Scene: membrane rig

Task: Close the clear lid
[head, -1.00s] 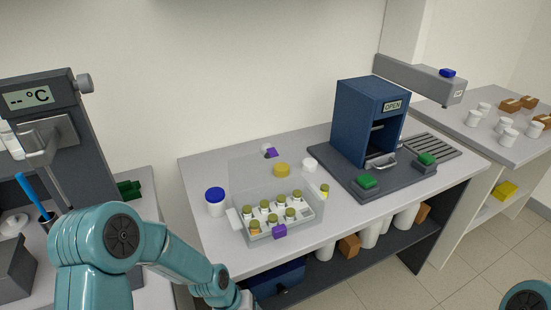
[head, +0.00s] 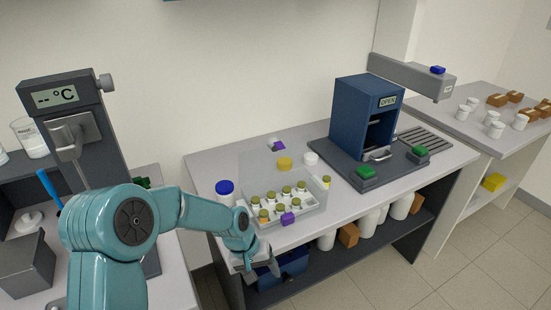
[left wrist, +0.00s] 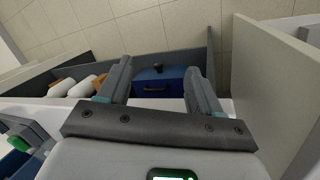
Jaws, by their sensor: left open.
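The clear box (head: 318,207) stands on the bench with several small vials with olive caps inside and a purple tab (head: 288,218) on its front wall. Its clear lid (head: 256,166) is open, raised at the back of the box and faint against the bench and wall. A second purple piece (head: 278,146) shows near the lid's upper edge. My left gripper (head: 250,264) is in front of the bench edge, below and left of the box, touching nothing that I can see. In the left wrist view its fingers (left wrist: 158,72) are apart and empty. My right gripper is out of view.
A blue press (head: 362,120) with green buttons stands to the right. A blue case (left wrist: 158,84) sits on the shelf under the bench. White cups (head: 370,218) also stand there.

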